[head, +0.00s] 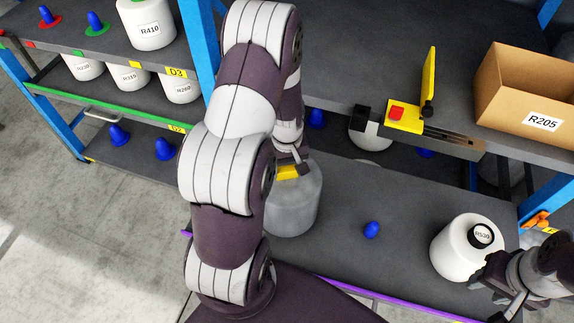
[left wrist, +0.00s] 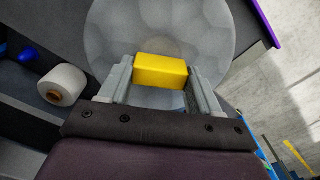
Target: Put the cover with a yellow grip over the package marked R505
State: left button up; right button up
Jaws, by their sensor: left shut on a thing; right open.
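The cover (head: 297,208) is a translucent grey dome with a yellow grip (head: 288,172) on top, upright at the lower shelf. In the left wrist view its round top (left wrist: 160,28) fills the upper middle. My left gripper (head: 291,167) is shut on the yellow grip (left wrist: 160,71), with one finger on each side. I cannot tell whether anything is inside the cover or whether its rim touches the shelf. No label reading R505 is readable. My right gripper (head: 497,285) is open beside a white package (head: 458,254) whose label seems to read R530.
A blue cone (head: 371,230) stands on the lower shelf (head: 345,263) between cover and white package. Above are a yellow device with a red button (head: 397,113) and a box marked R205 (head: 527,92). Left racks hold bobbins, including R410 (head: 149,28). A white bobbin (left wrist: 62,86) shows in the left wrist view.

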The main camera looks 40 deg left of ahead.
pick_arm(q)
jog(key=o, duration=1.5)
notch_tip(320, 180, up, 13)
jog(key=shift+f, duration=0.15)
jog(key=s+d+m+t, duration=0.1)
jog(key=s+d+m, duration=0.6)
jog(key=d, duration=0.5)
jog(key=m, duration=0.2)
jog(key=shift+d+m, duration=0.2)
jog(key=shift+m, duration=0.2)
